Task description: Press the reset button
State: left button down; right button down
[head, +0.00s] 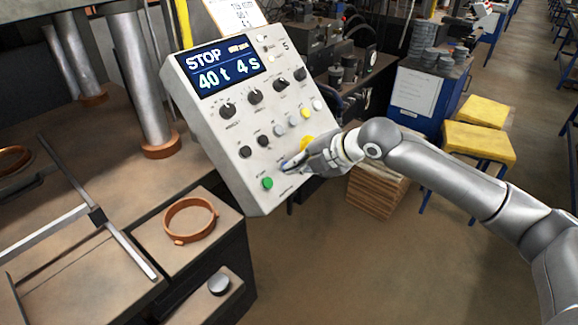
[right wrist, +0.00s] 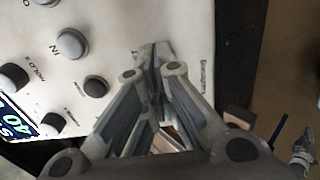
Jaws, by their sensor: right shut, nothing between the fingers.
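The grey-white control panel (head: 222,128) stands tilted in the middle of the head view, with a lit display (head: 221,70) reading "STOP 40 t 4 s". My right gripper (head: 287,165) is shut and empty at the panel's lower right part. In the right wrist view its fingertips (right wrist: 156,48) are together at the panel face, over a label ending in "T". I cannot tell whether they touch. No button labelled reset is readable; the spot under the fingertips is hidden. A green button (head: 267,183) lies below left of the fingertips. My left gripper is not in view.
Several knobs and buttons cover the panel, including a yellow one (head: 307,143) beside my right gripper. A copper-coloured ring (head: 190,220) lies on the bench at lower left. Yellow stools (head: 478,141) and a blue cabinet (head: 429,99) stand at right. The floor at lower middle is clear.

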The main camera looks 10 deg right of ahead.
jog(key=shift+x, duration=0.75)
jog(key=shift+p, duration=0.35)
dwell(0.6)
jog(key=p+v, duration=0.6)
jog(key=v, duration=0.2)
dwell(0.6)
jog(key=shift+f, duration=0.1)
